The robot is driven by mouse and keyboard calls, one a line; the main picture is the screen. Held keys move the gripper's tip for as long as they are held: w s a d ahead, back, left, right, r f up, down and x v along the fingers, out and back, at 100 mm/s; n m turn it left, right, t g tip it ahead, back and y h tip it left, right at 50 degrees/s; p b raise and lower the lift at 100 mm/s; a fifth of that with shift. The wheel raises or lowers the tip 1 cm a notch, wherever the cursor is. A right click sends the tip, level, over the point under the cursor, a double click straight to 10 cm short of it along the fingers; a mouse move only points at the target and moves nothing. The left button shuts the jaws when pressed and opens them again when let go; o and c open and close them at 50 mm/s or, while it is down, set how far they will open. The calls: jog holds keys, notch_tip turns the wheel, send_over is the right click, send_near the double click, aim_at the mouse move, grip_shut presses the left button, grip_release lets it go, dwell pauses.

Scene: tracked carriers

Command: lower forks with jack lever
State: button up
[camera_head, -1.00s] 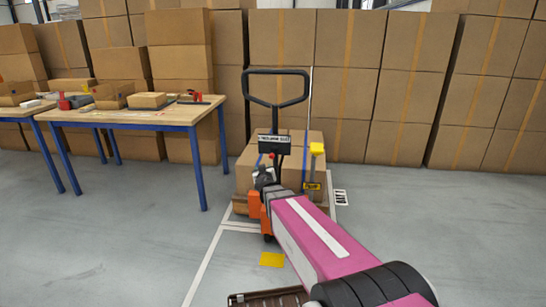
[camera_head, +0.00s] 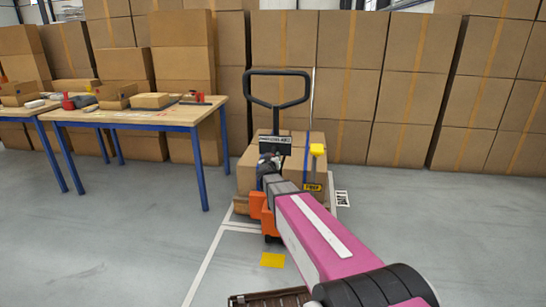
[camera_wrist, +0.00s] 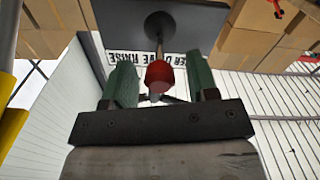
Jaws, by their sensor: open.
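The pallet jack has a black loop handle (camera_head: 277,107) and an orange base (camera_head: 262,214). A dark label plate (camera_head: 275,146) sits below the loop. In the wrist view its label (camera_wrist: 146,58) reads upside down, with "DRIVE" and "RAISE" legible. The jack lever shows there as a red knob (camera_wrist: 159,74) on a dark stem from the plate. My gripper (camera_wrist: 160,80) is open, with one green finger on each side of the knob. I cannot tell whether either finger touches it. In the head view my gripper (camera_head: 268,164) is just below the plate and the knob is hidden.
Cartons (camera_head: 246,175) stand on a pallet behind the jack. A blue-legged workbench (camera_head: 140,118) is at the left. Stacked boxes line the back. The right floor is clear.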

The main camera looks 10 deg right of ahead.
jog(key=shift+x, duration=1.4)
jog(key=shift+s, duration=0.1)
grip_shut()
